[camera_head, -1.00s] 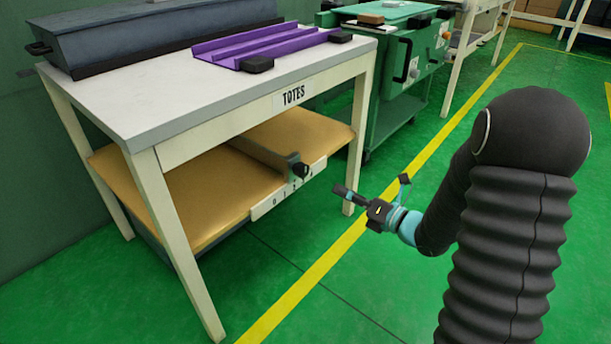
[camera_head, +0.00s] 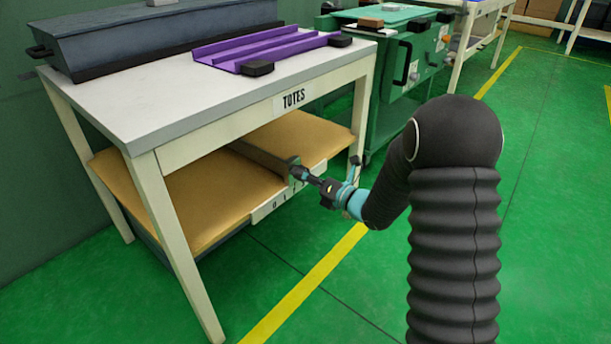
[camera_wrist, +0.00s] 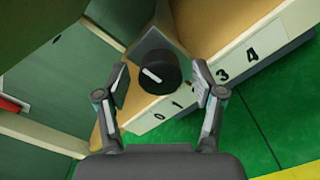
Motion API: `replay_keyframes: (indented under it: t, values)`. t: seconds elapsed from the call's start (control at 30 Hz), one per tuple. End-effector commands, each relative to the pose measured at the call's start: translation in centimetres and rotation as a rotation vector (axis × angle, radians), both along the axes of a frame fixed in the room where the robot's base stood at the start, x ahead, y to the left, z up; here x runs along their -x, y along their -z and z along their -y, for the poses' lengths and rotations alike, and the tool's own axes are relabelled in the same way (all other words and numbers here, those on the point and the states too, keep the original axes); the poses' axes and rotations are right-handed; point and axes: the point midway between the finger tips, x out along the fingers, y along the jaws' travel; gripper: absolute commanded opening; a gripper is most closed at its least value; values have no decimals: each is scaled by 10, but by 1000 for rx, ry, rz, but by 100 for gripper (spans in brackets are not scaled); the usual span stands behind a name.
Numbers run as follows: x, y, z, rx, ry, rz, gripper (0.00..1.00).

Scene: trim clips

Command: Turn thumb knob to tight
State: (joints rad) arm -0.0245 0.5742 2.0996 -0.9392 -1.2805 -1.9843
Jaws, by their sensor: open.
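The thumb knob (camera_wrist: 156,73) is a round black knob with a white pointer line, on a grey bracket at the lower shelf's front edge. In the wrist view it sits between and beyond the fingertips of my gripper (camera_wrist: 160,82), which is open; I cannot tell whether a finger touches it. The pointer slants toward the upper left and lower right. A white number strip (camera_wrist: 236,67) runs beside the knob, with 0, 1, 3 and 4 readable. In the head view my gripper (camera_head: 305,176) is at the bracket (camera_head: 293,164) and covers most of the knob.
The lower shelf (camera_head: 215,190) is tan, under a white table (camera_head: 140,110) marked TOTES. A table leg (camera_head: 358,125) stands close behind my gripper. A purple tray (camera_head: 265,48) lies on top. A green cabinet (camera_head: 425,60) is behind. The green floor in front is clear.

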Motion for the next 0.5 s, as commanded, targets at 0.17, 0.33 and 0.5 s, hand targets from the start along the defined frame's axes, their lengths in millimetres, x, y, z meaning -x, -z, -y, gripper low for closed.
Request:
replay_keyframes:
  t: [0.17, 0.33, 0.5]
  values:
    - [-2, 0, -3, -1, 0, -1, 68]
    - [-2, 0, -2, -1, 1, 0, 66]
    - [-2, 0, -2, -1, 0, -1, 23]
